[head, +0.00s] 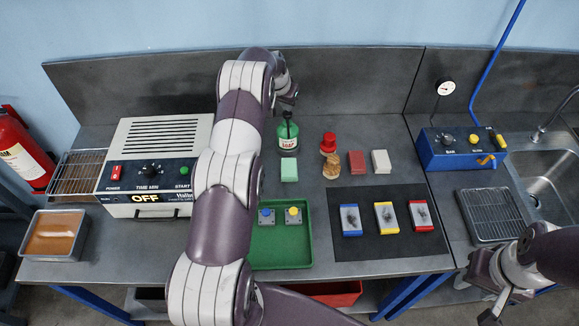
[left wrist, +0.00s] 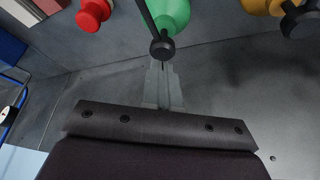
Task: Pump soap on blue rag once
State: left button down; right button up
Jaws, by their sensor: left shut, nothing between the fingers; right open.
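A green soap bottle (head: 288,138) with a black pump head stands at the back of the bench; it also shows in the left wrist view (left wrist: 172,14). My left gripper (head: 291,102) is shut and empty, close to the pump head (left wrist: 162,46). In the left wrist view its fingertips (left wrist: 162,68) are just beside the pump head; I cannot tell whether they touch. A blue-edged white pad (head: 350,219) with a dark smudge, possibly the blue rag, lies on the black mat, away from the bottle. My right gripper (head: 489,314) is open and empty at the lower right.
Yellow-edged (head: 386,217) and red-edged (head: 421,215) pads share the mat (head: 392,249). Near the bottle are a pale green block (head: 289,170) and a red-topped container (head: 329,143). An orange container (left wrist: 262,6) shows in the wrist view. A sink (head: 548,185) is at right.

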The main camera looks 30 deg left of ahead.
pick_arm(q)
jog(key=shift+r, duration=0.15)
dwell(0.4)
notch_tip(320, 180, up, 6)
jog(key=shift+f+p, duration=0.1)
jog(key=shift+p, duration=0.95)
jog(key=s+d+f+g+b, duration=0.1)
jog(key=s+d+f+b, duration=0.1)
jog(key=s+d+b, duration=0.2)
jog(key=s+d+f+g+b, duration=0.1)
jog(key=s+d+b, duration=0.4)
jog(key=s+d, duration=0.5)
jog(key=s+d+f+g+b, duration=0.1)
jog(key=s+d+f+b, duration=0.2)
jog(key=s, duration=1.8)
jog(key=shift+d+m+b, duration=0.3)
jog(key=shift+d+b, duration=0.45)
jog(key=shift+d, duration=1.6)
